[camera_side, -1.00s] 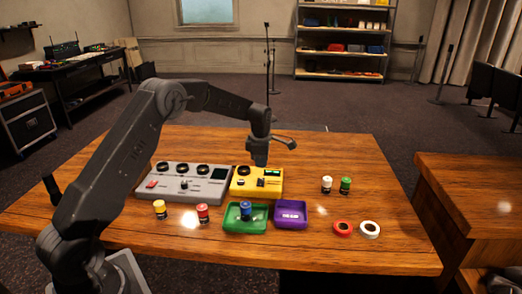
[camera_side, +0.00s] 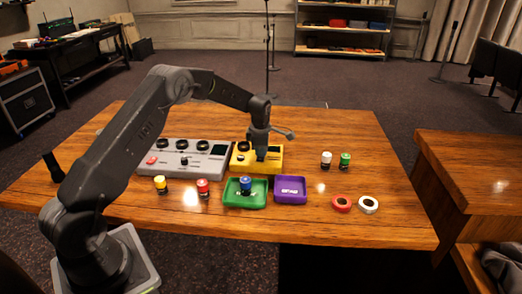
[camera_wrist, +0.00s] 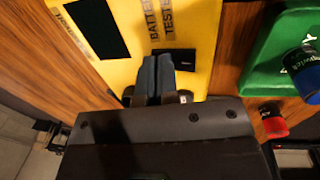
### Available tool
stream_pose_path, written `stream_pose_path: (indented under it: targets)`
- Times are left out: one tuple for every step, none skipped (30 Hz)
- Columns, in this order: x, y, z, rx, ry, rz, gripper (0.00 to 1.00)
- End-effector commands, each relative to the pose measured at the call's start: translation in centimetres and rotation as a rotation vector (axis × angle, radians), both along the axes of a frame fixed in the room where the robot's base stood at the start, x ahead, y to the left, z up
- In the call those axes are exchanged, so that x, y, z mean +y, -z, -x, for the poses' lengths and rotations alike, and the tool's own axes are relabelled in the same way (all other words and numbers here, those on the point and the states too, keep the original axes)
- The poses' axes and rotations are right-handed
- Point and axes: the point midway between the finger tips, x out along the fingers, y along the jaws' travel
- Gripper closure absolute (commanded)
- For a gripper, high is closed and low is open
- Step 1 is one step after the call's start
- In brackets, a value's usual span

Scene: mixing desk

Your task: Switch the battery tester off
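The yellow battery tester (camera_side: 240,164) stands on the wooden desk, beside the grey mixer. In the wrist view its yellow top (camera_wrist: 203,25) carries the printed words BATTERY TESTER, a dark display (camera_wrist: 97,27) and a small black switch block (camera_wrist: 175,59). My gripper (camera_side: 261,157) is low over the tester's front right part. In the wrist view its fingers (camera_wrist: 156,62) are together with nothing seen between them. Their tips are right beside the black block; I cannot tell whether they touch it.
A green tray (camera_side: 231,203) holding a blue battery (camera_side: 246,186) and a purple tray (camera_side: 291,197) stand in front of the tester. The grey mixer (camera_side: 205,173) is at left. Yellow and red batteries are front left; white and green ones right, with two tape rolls.

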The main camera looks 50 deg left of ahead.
Motion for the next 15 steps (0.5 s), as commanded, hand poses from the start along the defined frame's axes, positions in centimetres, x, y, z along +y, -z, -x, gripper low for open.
stream_pose_path:
  targets:
    - [-0.1,0.3,0.1,0.004,0.001,0.001,1.0]
    - [-0.1,0.3,0.1,0.004,0.001,0.001,1.0]
    - [-0.1,0.3,0.1,0.004,0.001,0.001,1.0]
    - [-0.1,0.4,0.1,0.004,0.001,0.001,1.0]
    - [-0.1,0.4,0.2,0.005,0.001,0.002,1.0]
    - [-0.2,0.4,0.2,0.006,0.001,0.002,1.0]
    - [-0.2,0.4,0.3,0.007,0.002,0.002,1.0]
    - [-0.3,0.4,0.4,0.008,0.001,0.002,1.0]
    - [-0.4,0.3,0.5,0.009,0.001,0.003,1.0]
    - [-0.5,0.3,0.6,0.009,0.001,0.003,1.0]
    - [-0.6,0.3,0.7,0.01,0.001,0.003,1.0]
    - [-0.8,0.2,0.8,0.011,0.002,0.003,1.0]
    - [-0.9,0.2,0.9,0.011,0.002,0.003,1.0]
    - [-1.0,0.1,1.0,0.009,0.002,0.003,1.0]
    - [-1.1,0.1,1.1,0.009,0.002,0.003,1.0]
